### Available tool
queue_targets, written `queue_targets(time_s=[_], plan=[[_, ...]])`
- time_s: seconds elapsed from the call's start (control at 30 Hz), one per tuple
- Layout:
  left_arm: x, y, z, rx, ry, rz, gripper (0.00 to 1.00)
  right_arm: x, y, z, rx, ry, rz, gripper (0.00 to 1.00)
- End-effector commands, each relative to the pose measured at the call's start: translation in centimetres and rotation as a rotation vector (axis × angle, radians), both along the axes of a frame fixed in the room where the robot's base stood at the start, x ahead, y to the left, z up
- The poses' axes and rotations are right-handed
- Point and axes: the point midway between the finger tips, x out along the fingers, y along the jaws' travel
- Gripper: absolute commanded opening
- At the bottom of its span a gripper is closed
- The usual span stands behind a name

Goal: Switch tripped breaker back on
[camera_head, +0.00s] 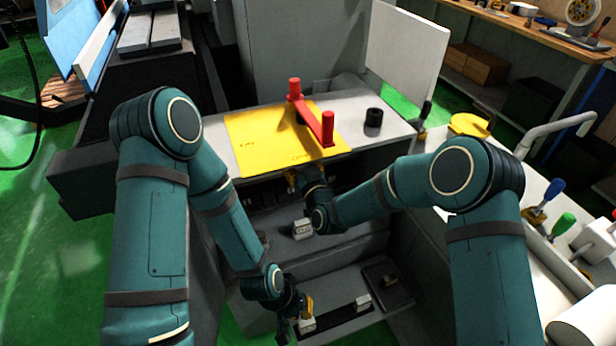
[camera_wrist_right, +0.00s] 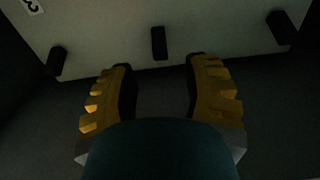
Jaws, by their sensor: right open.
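In the right wrist view a pale panel (camera_wrist_right: 105,35) carries three dark switch levers: left (camera_wrist_right: 58,61), middle (camera_wrist_right: 159,43) and right (camera_wrist_right: 282,28). A label reading 3 is at its upper left. I cannot tell which lever is tripped. My right gripper (camera_wrist_right: 160,64) is open and empty, with the middle lever just beyond and between its fingertips; contact is unclear. In the head view my right gripper (camera_head: 291,180) is partly hidden under the yellow plate's front edge, and the levers are hidden. My left gripper (camera_head: 305,311) is low over the drawer area; its jaw opening is unclear.
A yellow plate (camera_head: 248,135) with a red two-post handle (camera_head: 312,120) lies on the grey top, beside a black knob (camera_head: 374,117). A small pale block (camera_head: 302,229) lies below. A bench with tools (camera_head: 562,222) stands right.

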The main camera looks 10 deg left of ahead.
Motion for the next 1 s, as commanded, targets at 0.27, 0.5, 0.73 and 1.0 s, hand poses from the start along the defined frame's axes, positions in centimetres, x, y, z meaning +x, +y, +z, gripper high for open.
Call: queue_targets(time_s=[0.27,0.5,0.73,1.0], plan=[[0.0,0.0,0.0,0.000,0.000,0.000,0.00,-3.8,-2.6,0.0,0.001,-0.001,0.001,0.48],[0.0,0.0,0.0,0.000,0.000,0.000,0.00,-5.1,-3.4,0.0,0.001,-0.002,0.000,0.48],[0.0,0.0,0.0,0.000,0.000,0.000,0.00,-5.2,-3.5,0.0,0.001,-0.002,0.000,0.48],[0.0,0.0,0.0,0.000,0.000,0.000,0.00,-5.2,-3.6,-0.1,0.000,0.004,-0.001,0.48]])
